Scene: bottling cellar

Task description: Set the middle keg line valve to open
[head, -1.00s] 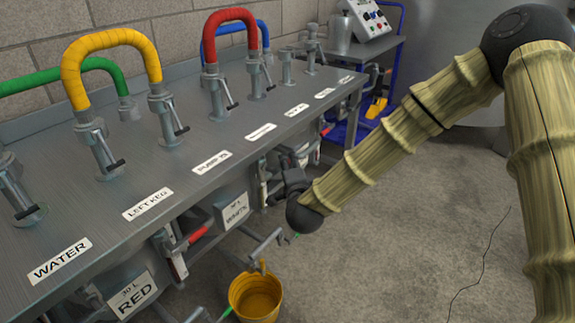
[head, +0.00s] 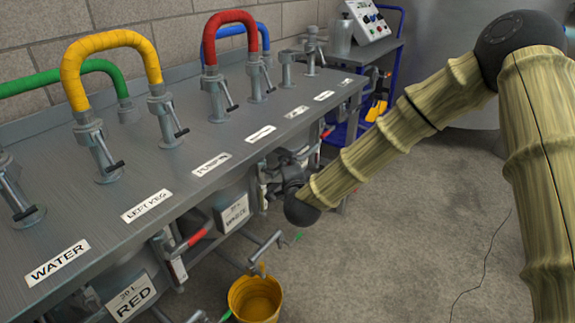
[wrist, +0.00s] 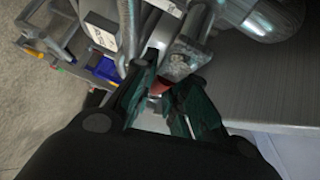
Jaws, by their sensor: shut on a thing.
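My gripper (wrist: 165,100) is in the wrist view with its dark green fingers closed around a red piece (wrist: 161,86), which looks like a valve lever's grip. The fingers hide most of it. In the head view my gripper (head: 268,172) is under the front edge of the steel bench (head: 225,140), beside the box labelled WHITE (head: 234,213). The lever it holds cannot be made out there, so its position is unclear. Another red-handled lever (head: 197,237) hangs under the bench further left, near the box labelled RED (head: 131,297). Labels run along the bench top.
Yellow (head: 112,40), red (head: 230,17), green and blue hoses arch over fittings on the bench. A yellow bucket (head: 256,300) stands on the floor below the gripper. A blue cart (head: 385,75) is at the back. The concrete floor at right is mostly clear.

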